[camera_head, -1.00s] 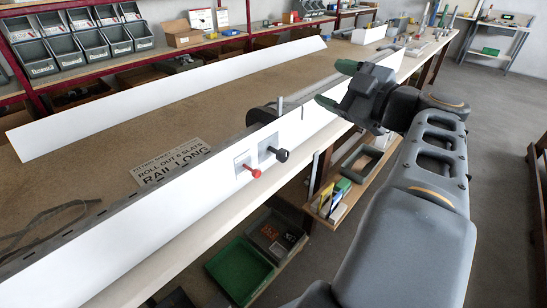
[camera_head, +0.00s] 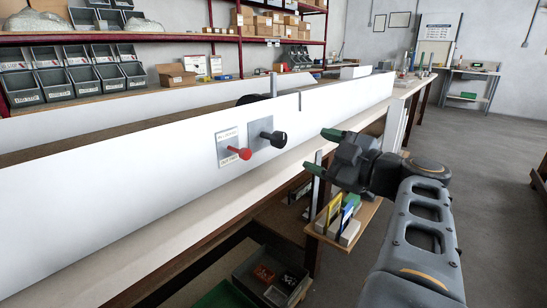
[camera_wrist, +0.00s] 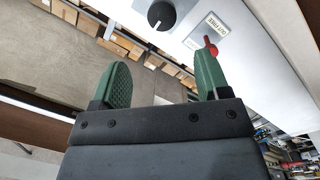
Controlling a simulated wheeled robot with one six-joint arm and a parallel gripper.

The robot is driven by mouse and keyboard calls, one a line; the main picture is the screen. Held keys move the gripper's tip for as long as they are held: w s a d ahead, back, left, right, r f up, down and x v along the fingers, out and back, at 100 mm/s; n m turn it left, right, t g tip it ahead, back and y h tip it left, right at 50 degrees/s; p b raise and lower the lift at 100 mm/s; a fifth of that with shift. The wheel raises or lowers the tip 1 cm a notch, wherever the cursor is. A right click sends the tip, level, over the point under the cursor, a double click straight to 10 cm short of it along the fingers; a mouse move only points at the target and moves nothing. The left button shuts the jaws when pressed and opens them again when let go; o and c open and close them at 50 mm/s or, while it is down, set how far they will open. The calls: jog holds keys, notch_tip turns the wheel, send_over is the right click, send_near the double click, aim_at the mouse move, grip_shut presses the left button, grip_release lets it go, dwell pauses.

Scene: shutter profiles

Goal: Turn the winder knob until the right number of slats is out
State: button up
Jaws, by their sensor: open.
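The black winder knob (camera_head: 278,139) sticks out from a grey plate on the long white panel (camera_head: 180,150). In the wrist view the knob (camera_wrist: 160,13) shows a white pointer line. Left of it in the head view, a red knob (camera_head: 244,153) stands out from a plate labelled "OUT FREE" on its lower line. My gripper (camera_head: 322,151) is open and empty, right of both knobs and apart from them. In the wrist view the black knob lies beyond the gap between my green fingers (camera_wrist: 161,62); the right finger overlaps the red knob (camera_wrist: 210,46). No slats are recognisable.
A pale ledge (camera_head: 200,208) runs along the panel's foot. Below are a small shelf with coloured items (camera_head: 340,222) and a crate (camera_head: 270,275). Bins (camera_head: 75,70) and boxes stand on racks behind.

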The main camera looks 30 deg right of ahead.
aim_at(273, 137)
jog(key=x, duration=1.3)
jog(key=shift+w+f+b, duration=0.3)
jog(key=shift+w+f, duration=0.05)
jog(key=shift+w, duration=0.05)
jog(key=c, duration=0.9)
